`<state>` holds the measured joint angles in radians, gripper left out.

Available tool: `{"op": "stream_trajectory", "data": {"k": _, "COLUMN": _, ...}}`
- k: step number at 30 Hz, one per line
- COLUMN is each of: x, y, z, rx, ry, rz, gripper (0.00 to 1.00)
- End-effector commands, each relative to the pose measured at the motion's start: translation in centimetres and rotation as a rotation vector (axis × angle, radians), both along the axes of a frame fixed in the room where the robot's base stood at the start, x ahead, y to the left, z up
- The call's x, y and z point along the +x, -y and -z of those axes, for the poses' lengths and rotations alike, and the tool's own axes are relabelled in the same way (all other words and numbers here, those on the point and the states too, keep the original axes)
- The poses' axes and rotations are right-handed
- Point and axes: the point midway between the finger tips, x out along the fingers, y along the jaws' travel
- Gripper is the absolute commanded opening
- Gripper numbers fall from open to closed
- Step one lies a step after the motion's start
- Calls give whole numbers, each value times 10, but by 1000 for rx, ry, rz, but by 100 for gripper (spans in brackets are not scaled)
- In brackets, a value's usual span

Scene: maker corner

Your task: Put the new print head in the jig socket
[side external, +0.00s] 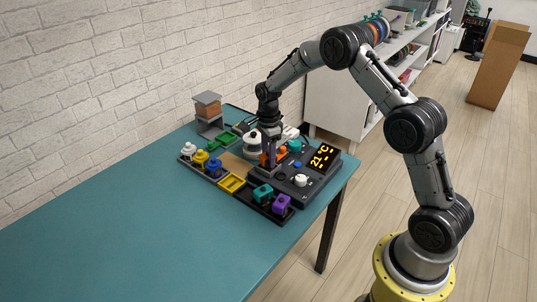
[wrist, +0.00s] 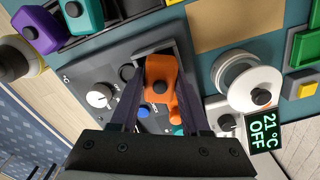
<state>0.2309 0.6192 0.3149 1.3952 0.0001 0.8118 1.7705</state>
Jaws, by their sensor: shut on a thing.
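My gripper (side external: 268,163) points down over the dark jig unit. In the wrist view its two fingers are shut on an orange print head (wrist: 160,72) with a dark round knob on top. Beyond the head, a raised grey square rim (wrist: 150,47) on the unit, apparently the jig socket, frames its far end. I cannot tell whether the head is seated in it or just above it. In the side view my fingers partly hide the orange part. Teal (side external: 262,194) and purple (side external: 281,204) heads sit in a black tray at the front.
White, yellow and blue pieces (side external: 213,167) sit in a tray at left. The front left table (side external: 110,240) is clear.

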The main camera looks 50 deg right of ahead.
Motion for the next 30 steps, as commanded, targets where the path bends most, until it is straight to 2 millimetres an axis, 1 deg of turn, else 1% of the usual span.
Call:
{"op": "stream_trajectory", "data": {"k": 6, "x": 0, "y": 0, "z": 5, "rx": 0, "ry": 0, "rz": 0, "gripper": 0}}
{"op": "stream_trajectory", "data": {"k": 7, "x": 0, "y": 0, "z": 4, "rx": 0, "ry": 1, "rz": 0, "gripper": 52}}
{"op": "stream_trajectory", "data": {"k": 12, "x": 0, "y": 0, "z": 4, "rx": 0, "ry": 0, "rz": 0, "gripper": 81}}
{"op": "stream_trajectory", "data": {"k": 22, "x": 0, "y": 0, "z": 3, "rx": 0, "ry": 0, "rz": 0, "gripper": 81}}
{"op": "stream_trajectory", "data": {"k": 30, "x": 0, "y": 0, "z": -16, "rx": 0, "ry": 1, "rz": 0, "gripper": 81}}
